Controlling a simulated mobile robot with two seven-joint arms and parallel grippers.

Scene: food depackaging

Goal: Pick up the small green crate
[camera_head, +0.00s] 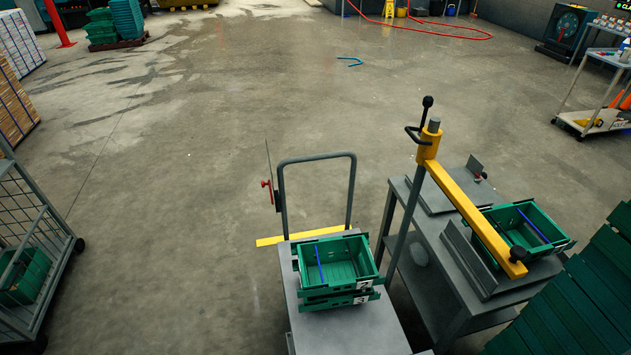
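A small green crate (345,262) with a blue strip inside is the top one of a stack on a grey push cart (350,331). Its label seems to read 2. The crate under it (325,303) has a label that seems to read 3. Another green crate (512,220) with a blue strip stands on the grey workbench (437,240) to the right, partly behind a yellow bar. A further green crate (25,277) is in the wire trolley at the left. Neither of my grippers is in view.
The yellow arm (465,205) of a lever device with black knobs reaches over the workbench. The cart's handle (318,158) rises behind the crate stack. Open concrete floor (200,180) lies left of the cart.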

